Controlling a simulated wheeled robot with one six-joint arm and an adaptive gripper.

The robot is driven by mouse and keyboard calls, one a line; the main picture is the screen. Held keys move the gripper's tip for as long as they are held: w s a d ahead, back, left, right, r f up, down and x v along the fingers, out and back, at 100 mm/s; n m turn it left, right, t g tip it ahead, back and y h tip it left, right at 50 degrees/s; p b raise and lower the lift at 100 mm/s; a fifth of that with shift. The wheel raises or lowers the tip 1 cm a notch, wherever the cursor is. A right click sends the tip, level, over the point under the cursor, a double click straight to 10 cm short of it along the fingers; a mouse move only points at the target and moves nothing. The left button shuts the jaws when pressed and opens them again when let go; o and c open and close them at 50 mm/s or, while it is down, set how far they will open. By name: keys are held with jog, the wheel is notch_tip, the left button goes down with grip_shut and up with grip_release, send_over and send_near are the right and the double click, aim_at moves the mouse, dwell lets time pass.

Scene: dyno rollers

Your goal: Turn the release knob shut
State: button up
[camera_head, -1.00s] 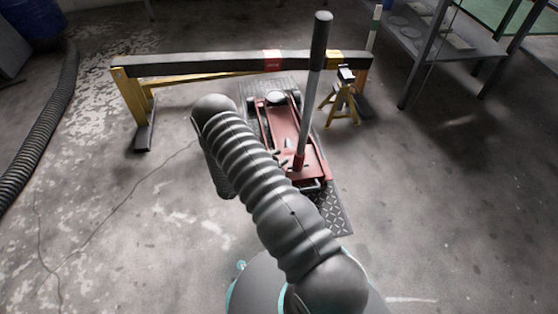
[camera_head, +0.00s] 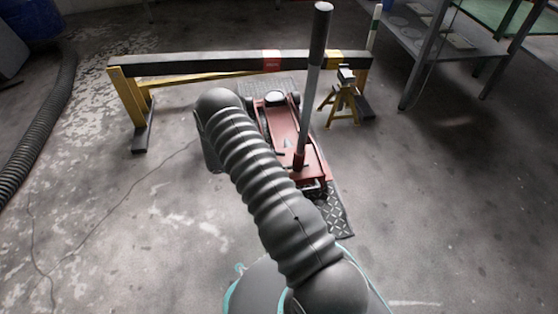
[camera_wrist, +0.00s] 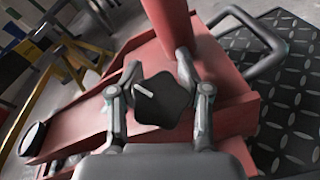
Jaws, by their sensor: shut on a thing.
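The release knob (camera_wrist: 162,104) is a dark, lobed knob with a pale pointer mark, seen in the wrist view at the middle. My gripper (camera_wrist: 160,82) has one finger on each side of it and is shut on it. The red floor jack (camera_wrist: 222,78) lies beneath and behind the knob. In the head view the jack (camera_head: 312,160) stands on the floor with its long handle (camera_head: 315,60) upright. My arm hides the knob and my gripper there.
A black beam on yellow legs (camera_head: 200,64) spans behind the jack. A yellow jack stand (camera_head: 343,100) is right of it. A diamond-plate mat (camera_head: 333,212) lies under the jack. A metal shelf (camera_head: 430,45) stands at upper right.

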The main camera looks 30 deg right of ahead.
dwell(0.4)
jog(key=o, duration=0.8)
jog(key=shift+a, duration=0.1)
jog(key=shift+r, duration=0.15)
notch_tip(320, 180, up, 10)
jog(key=shift+f, duration=0.1)
